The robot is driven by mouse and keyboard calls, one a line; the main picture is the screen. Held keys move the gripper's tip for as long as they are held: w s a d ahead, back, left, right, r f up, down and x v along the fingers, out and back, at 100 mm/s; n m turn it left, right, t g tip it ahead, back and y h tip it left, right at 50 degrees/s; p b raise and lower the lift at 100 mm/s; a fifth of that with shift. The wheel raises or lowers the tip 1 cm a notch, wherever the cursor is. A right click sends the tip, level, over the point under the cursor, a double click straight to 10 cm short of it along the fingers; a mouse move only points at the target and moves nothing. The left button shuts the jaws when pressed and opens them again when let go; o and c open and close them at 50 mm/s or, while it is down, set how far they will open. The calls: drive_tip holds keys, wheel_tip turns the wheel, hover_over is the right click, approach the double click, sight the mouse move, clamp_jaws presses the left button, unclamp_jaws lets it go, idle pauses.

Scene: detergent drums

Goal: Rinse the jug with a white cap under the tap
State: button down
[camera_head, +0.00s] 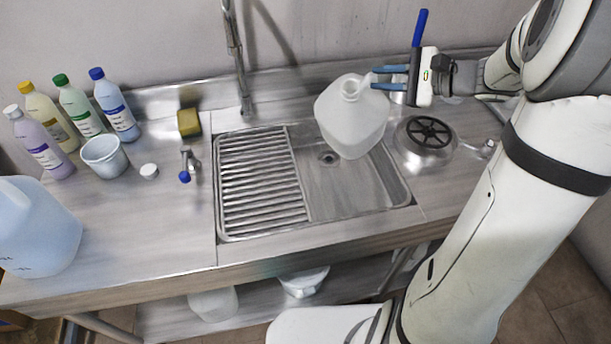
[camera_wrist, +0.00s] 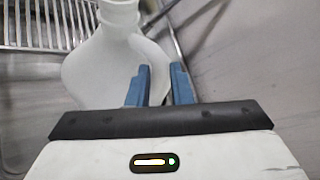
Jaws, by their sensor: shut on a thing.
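A white translucent jug (camera_head: 352,122) hangs upright, slightly tilted, over the right basin of the sink (camera_head: 385,192). Its mouth is open with no cap on it. My gripper (camera_head: 374,78) comes from the right, its blue fingers shut on the jug near the neck. In the wrist view the jug (camera_wrist: 92,72) is at the fingertips (camera_wrist: 158,77); the exact grip spot is partly hidden. A loose white cap (camera_head: 149,171) lies on the left counter. The tap (camera_head: 239,60) rises behind the sink, left of the jug. A small blue-tipped lever (camera_head: 186,167) stands left of the sink.
A larger bluish jug (camera_head: 45,240) stands at the left edge. Several bottles (camera_head: 115,105), a pale cup (camera_head: 105,156) and a yellow sponge (camera_head: 189,122) are on the left counter. A round black-topped metal fixture (camera_head: 427,132) is right of the sink. The ribbed drainer (camera_head: 260,180) is clear.

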drive_tip(key=shift+r+m+g+p, duration=0.3)
drive_tip(key=shift+m+p, duration=0.1)
drive_tip(key=shift+p, duration=0.65)
drive_tip(key=m+g+p, duration=0.2)
drive_tip(key=p, duration=0.5)
drive_tip(key=shift+m+y, duration=0.3)
drive_tip(key=shift+m, duration=0.1)
drive_tip(key=shift+f+m+p, duration=0.15)
drive_tip(key=shift+m+p, duration=0.15)
drive_tip(key=shift+p, duration=0.65)
drive_tip(key=shift+f+g, duration=0.15)
drive_tip(key=shift+g, duration=0.15)
